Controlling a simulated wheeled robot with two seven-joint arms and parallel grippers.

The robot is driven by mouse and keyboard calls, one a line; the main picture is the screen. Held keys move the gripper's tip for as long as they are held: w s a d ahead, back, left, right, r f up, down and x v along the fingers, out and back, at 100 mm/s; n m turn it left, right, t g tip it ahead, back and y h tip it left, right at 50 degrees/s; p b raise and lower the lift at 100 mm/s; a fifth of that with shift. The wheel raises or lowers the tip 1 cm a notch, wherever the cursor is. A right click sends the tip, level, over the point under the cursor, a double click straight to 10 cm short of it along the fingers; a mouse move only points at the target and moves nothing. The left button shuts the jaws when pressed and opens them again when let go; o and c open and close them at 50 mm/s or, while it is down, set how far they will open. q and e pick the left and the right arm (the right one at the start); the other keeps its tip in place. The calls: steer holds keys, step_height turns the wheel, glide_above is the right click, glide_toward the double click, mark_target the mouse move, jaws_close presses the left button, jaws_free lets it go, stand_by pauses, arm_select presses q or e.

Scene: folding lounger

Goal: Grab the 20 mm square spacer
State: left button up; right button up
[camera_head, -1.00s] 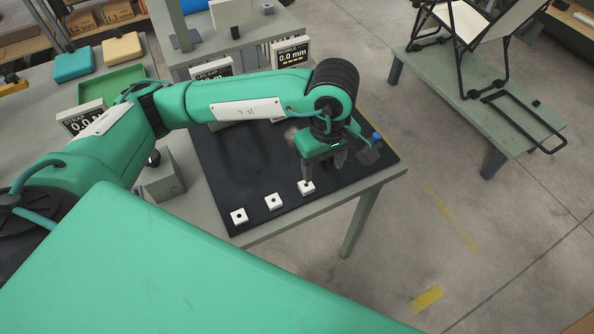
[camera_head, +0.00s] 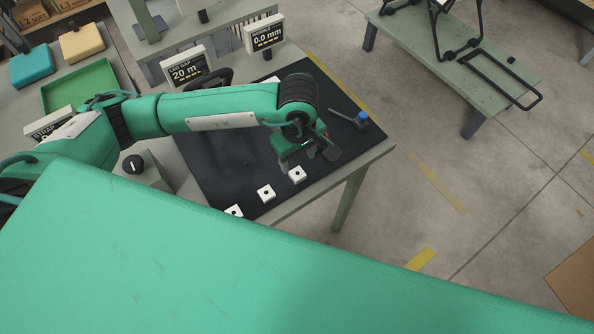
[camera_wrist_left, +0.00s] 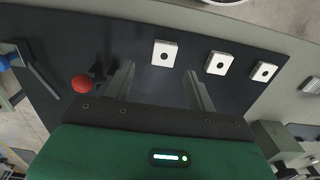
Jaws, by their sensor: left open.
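Three white square spacers with dark centre holes lie in a row on a black mat (camera_head: 215,155): a right one (camera_head: 297,174), a middle one (camera_head: 266,193) and a left one (camera_head: 233,211), partly cut off by a green surface of mine. No size marking is readable on them. My left gripper (camera_head: 302,157) is beside the right spacer, over the mat. In the left wrist view, the open gripper (camera_wrist_left: 160,72) has nothing between its fingers. The nearest spacer (camera_wrist_left: 164,53) lies just beyond the fingertips, roughly between them. My right gripper is not in view.
A blue-ended tool (camera_head: 362,117) lies at the mat's right corner. A red ball-like part (camera_wrist_left: 82,84) is beside one finger. Displays stand behind: leg gap (camera_head: 187,70), reading 20, and wobble (camera_head: 265,35), reading 0.0 mm. A green bench (camera_head: 470,70) is to the right.

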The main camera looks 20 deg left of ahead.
mark_target(298, 170)
arm_select(q)
steer(key=shift+s+f+p, duration=0.2)
steer(key=shift+f+p, duration=0.05)
steer(key=shift+p, duration=0.1)
steer(key=f+p, duration=0.1)
steer(key=f, duration=0.2)
steer(key=shift+s+f, duration=0.15)
steer(key=shift+s, duration=0.05)
steer(key=shift+f+p, duration=0.3)
steer(key=shift+f, duration=0.25)
steer(key=c, duration=1)
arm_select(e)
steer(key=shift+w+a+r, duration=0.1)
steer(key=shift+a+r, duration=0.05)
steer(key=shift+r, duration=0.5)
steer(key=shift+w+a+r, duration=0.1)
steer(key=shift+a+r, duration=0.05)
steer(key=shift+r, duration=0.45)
